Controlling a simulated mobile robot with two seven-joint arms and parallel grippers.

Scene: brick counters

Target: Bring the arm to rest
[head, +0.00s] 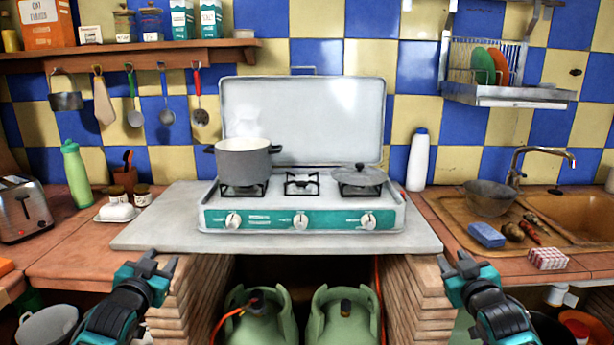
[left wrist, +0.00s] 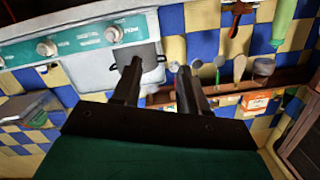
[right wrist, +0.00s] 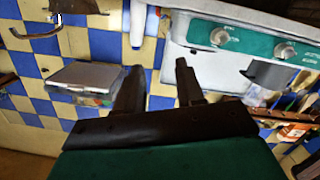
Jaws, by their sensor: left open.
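My left gripper (head: 158,264) is in the lower left of the head view, in front of the counter's left part. Its two fingers stand apart with nothing between them in the left wrist view (left wrist: 160,85). My right gripper (head: 455,264) is in the lower right, in front of the right brick pillar and counter. Its fingers are also apart and empty in the right wrist view (right wrist: 158,80). Both grippers are clear of the stove (head: 300,218). A grey pot (head: 243,162) stands on the left burner, and a lid (head: 358,176) lies on the right burner.
A toaster (head: 22,208) and green bottle (head: 76,175) stand on the left counter. A white bottle (head: 418,160) stands right of the stove. A sink (head: 575,212), bowl (head: 490,198) and blue sponge (head: 487,235) are at right. Green gas cylinders (head: 258,315) stand below the stove.

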